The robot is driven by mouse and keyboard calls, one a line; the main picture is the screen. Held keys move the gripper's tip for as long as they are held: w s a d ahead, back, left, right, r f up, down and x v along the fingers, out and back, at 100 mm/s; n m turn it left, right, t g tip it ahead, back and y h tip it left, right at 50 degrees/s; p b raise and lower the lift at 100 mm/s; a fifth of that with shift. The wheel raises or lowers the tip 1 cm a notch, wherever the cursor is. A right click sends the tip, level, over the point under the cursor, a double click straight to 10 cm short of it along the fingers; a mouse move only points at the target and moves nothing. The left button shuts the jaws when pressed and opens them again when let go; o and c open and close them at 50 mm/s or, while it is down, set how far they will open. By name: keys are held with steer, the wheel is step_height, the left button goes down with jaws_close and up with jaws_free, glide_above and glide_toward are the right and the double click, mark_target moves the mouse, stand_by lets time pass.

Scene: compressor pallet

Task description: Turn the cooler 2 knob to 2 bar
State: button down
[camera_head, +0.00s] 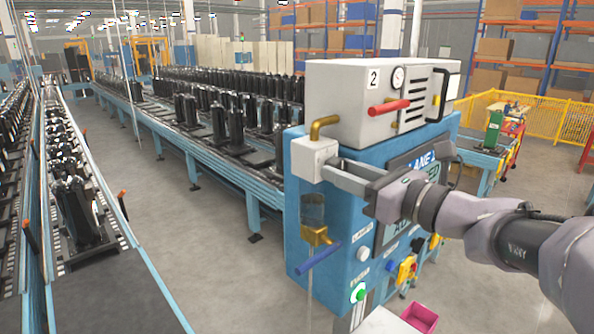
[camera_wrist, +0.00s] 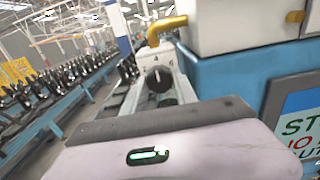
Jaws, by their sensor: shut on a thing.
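The cooler 2 unit is a white box (camera_head: 350,95) marked with a 2, on a blue cabinet. Left of it, a small white regulator block (camera_head: 313,158) sits under a brass elbow pipe (camera_head: 324,125). In the wrist view, the black round knob (camera_wrist: 158,79) is on the block's face, with small numbers around it, a 4 near its top. Its pale mark seems to point upward; the exact setting is hard to read. My gripper (camera_head: 340,174) reaches the block from the right, its fingers around the knob and shut on it. The knob is hidden in the head view.
A round gauge (camera_head: 397,77), a red handle (camera_head: 389,107) and a black handle (camera_head: 440,95) are on the white box. A clear bowl and blue lever (camera_head: 318,257) hang below the block. Conveyors with black parts run at left; open floor lies between.

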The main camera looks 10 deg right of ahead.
steer(key=shift+f+n+b, duration=0.15)
steer(key=shift+n+b, duration=0.15)
steer(key=shift+b, duration=0.15)
steer(key=n+b, duration=1.1)
steer(key=b, duration=0.4)
steer(key=shift+d+b, duration=0.1)
steer(key=shift+b, duration=0.25)
steer(key=shift+r+n, duration=0.2)
steer(key=shift+n, duration=0.1)
steer(key=c, duration=1)
jaws_free()
steer(key=shift+o, duration=0.2)
